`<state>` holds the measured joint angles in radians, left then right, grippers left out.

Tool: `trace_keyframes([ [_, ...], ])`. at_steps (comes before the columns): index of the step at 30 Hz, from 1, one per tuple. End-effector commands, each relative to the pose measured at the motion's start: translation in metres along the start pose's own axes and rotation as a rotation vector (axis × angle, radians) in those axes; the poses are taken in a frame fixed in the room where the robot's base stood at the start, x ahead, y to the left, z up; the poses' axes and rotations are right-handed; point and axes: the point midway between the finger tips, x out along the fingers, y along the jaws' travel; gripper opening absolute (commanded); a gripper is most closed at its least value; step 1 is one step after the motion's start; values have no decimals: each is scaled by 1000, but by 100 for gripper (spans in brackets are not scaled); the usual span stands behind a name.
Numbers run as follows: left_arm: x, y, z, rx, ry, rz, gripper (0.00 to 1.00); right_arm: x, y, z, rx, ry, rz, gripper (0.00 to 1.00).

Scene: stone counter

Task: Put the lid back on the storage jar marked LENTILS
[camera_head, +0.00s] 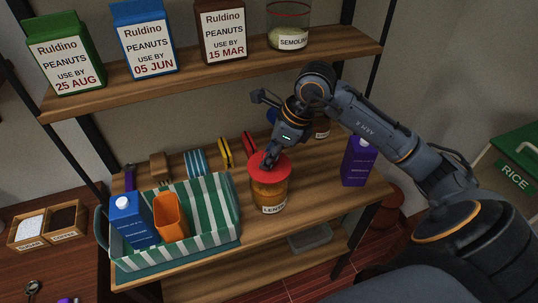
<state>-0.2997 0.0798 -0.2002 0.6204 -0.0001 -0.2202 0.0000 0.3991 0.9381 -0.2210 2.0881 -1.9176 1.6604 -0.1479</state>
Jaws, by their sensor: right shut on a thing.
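The storage jar marked LENTILS (270,197) stands upright on the middle wooden shelf, with orange-brown contents and a label partly readable as "LENTI". The red lid (272,167) is at the top of the jar, and from this angle I cannot tell whether it is seated or just above the rim. My right gripper (270,157) is shut on the red lid from above, its fingers at the lid's middle. The gripper and arm hide part of the lid and the shelf behind. My left gripper is not in view.
A green-striped basket (216,240) with a blue carton (127,217) and orange container (171,216) stands left of the jar. A purple carton (358,162) stands to the right. The upper shelf (200,72) holds several peanut packs and a SEMOLINA jar (289,30).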

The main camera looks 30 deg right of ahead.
Motion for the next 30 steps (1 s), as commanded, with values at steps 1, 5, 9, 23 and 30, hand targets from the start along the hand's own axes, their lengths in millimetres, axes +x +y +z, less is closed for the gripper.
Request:
trace_keyframes([
  [1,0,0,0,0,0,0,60,0,0,0,0,0,0,0],
  [5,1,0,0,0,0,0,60,0,0,0,0,0,0,0],
  [9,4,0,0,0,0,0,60,2,0,0,-1,-1,-1,0],
  [23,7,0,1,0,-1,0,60,3,0,-1,-1,0,1,0],
  [30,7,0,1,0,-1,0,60,3,0,-1,0,0,0,0],
])
